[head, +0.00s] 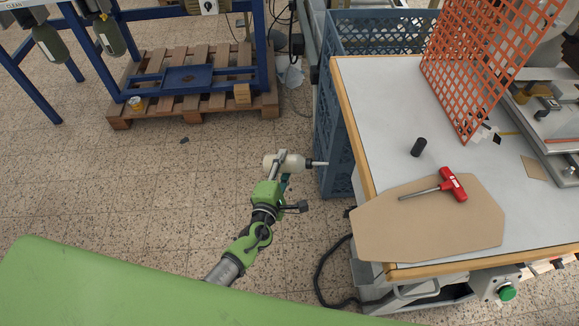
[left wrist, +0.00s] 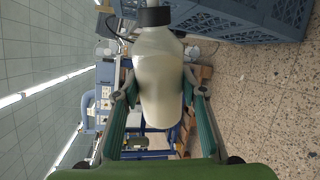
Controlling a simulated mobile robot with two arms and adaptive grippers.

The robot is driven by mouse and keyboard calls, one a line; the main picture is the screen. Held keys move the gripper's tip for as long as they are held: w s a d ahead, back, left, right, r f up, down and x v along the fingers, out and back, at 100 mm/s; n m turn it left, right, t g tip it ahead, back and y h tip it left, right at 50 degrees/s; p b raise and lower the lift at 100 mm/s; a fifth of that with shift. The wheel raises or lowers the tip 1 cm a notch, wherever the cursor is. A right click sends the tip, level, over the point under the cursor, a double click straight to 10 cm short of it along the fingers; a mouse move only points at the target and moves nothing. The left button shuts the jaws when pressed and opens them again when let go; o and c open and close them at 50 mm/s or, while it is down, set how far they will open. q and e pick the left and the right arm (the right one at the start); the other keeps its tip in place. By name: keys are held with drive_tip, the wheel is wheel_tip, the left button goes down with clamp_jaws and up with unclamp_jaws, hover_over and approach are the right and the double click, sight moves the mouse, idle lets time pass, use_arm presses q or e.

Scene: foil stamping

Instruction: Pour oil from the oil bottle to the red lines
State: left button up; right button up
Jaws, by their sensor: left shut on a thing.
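My left gripper (head: 281,180) is shut on the oil bottle (head: 291,162), a pale, cream-coloured bottle. In the head view the bottle lies on its side in the gripper, its thin spout pointing right toward the blue crates and the table. In the left wrist view the bottle (left wrist: 160,85) sits between the two fingers (left wrist: 160,100), with its dark collar at the top of the picture. It is held above the floor, left of the table. The red lines cannot be made out in either view. My right gripper is not in view.
The table (head: 385,100) at the right holds a cardboard sheet (head: 430,225), a red-handled tool (head: 453,186), a black cylinder (head: 418,147) and an orange grid (head: 475,60). Blue crates (head: 335,130) stand against its left side. A wooden pallet (head: 195,107) lies at the back left. Open floor lies between.

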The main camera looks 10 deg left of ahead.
use_arm(q)
drive_tip(key=shift+a+f+b, duration=0.55)
drive_tip(key=shift+b, duration=0.1)
drive_tip(key=a+f+b, duration=0.1)
drive_tip(key=b, duration=0.1)
drive_tip(key=a+f+n+b, duration=0.1)
drive_tip(key=b, duration=0.1)
drive_tip(key=shift+a+f+n, duration=0.1)
drive_tip(key=shift+a+n, duration=0.2)
drive_tip(key=shift+w+a+f+n+h+b, duration=0.1)
drive_tip(key=shift+a+f+n+h+b, duration=0.2)
drive_tip(key=shift+a+b, duration=0.35)
drive_tip(key=shift+d, duration=0.1)
